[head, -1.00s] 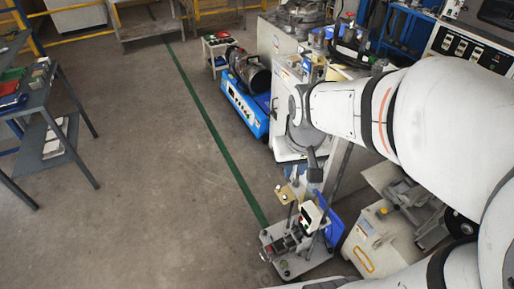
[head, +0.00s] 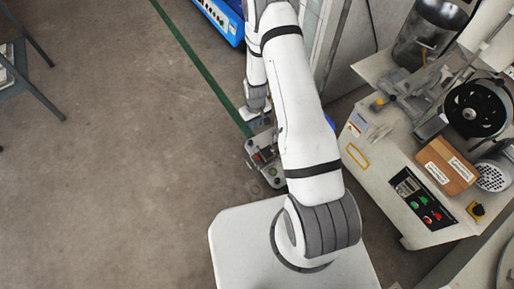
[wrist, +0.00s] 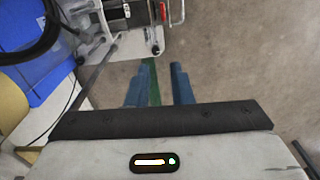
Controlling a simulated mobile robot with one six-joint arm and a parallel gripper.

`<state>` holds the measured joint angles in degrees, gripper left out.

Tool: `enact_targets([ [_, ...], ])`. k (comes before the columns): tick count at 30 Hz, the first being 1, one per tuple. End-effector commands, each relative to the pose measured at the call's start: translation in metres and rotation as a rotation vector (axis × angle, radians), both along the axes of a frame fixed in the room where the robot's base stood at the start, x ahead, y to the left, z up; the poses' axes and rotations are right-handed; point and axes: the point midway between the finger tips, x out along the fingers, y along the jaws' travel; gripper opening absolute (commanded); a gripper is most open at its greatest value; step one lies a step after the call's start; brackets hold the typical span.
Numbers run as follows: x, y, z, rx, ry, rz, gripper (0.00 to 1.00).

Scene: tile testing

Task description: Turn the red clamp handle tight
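A small test device with a metal base plate (head: 276,177) stands on the floor, partly hidden behind my arm in the head view. A small red part (head: 259,157) shows on its left side; I cannot tell whether it is the clamp handle. In the wrist view the device (wrist: 115,14) is at the top edge and cut off, with a red part (wrist: 163,10) near its right end. My gripper (wrist: 160,85) has its two blue fingers apart, with only floor and the green line between them. The device lies beyond the fingertips, not touched.
A blue panel (wrist: 40,70) is at the left of the wrist view, close by. A cream machine (head: 410,190) with buttons stands right of my arm, and a blue unit (head: 217,18) at the top. The floor (head: 130,170) to the left is open.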

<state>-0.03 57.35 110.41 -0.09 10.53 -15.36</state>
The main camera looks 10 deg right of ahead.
Motion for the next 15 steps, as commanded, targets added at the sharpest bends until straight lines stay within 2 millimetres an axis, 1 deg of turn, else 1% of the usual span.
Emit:
enact_targets([
  [1, -0.005, 0.000, -0.035, -0.001, 0.012, 0.007, 0.20],
  [3, -0.010, 0.000, -0.064, 0.000, 0.018, 0.018, 0.20],
  [6, -0.017, 0.001, -0.098, -0.001, 0.026, 0.030, 0.20],
  [9, -0.022, 0.001, -0.118, -0.001, 0.028, 0.037, 0.20],
  [15, -0.024, 0.001, -0.136, 0.000, 0.029, 0.042, 0.20],
])
